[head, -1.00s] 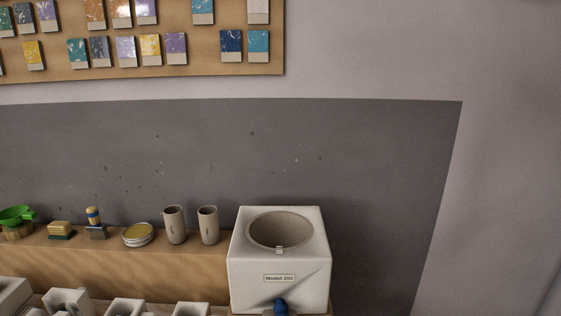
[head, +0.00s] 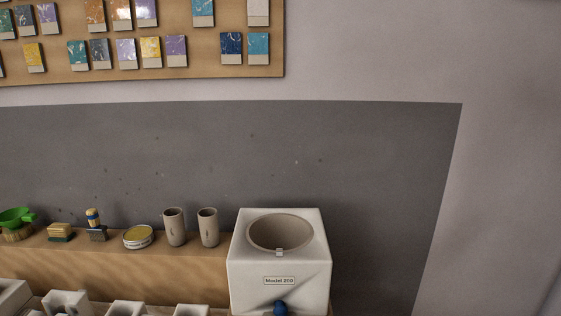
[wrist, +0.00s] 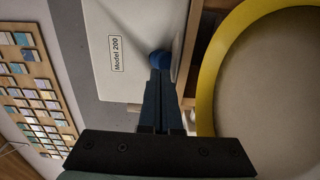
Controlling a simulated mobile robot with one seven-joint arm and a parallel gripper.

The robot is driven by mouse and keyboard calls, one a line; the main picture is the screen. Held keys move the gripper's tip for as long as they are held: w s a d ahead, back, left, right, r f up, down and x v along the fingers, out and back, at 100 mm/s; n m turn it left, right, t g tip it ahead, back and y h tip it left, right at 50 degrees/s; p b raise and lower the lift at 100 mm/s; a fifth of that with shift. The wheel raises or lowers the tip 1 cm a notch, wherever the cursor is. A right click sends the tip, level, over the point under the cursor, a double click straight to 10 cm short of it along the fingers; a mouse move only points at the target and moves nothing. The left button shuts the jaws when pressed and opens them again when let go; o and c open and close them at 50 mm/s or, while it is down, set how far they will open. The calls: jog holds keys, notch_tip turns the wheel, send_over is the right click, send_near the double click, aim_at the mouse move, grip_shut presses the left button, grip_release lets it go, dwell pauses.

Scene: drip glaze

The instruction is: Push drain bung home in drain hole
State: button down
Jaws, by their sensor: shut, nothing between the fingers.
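The drain bung is a blue knob (head: 280,307) low on the front of a white block mould (head: 313,255) labelled "Model 200", at the bottom edge of the head view. In the wrist view the blue bung (wrist: 159,60) shows against the mould's labelled face (wrist: 125,20). My gripper (wrist: 159,78) is shut and empty, with its fingertips at the bung, touching or nearly so. The drain hole is hidden behind the bung and fingers, so I cannot tell how deep the bung sits. My gripper does not show clearly in the head view.
A yellow-rimmed round vessel (wrist: 213,70) stands close to the right of my fingers in the wrist view. Several white moulds line the lower left.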

jog(key=shift+w, duration=1.25)
jog(key=shift+s, duration=0.1)
dwell(0.5)
jog(key=shift+s, duration=2.9)
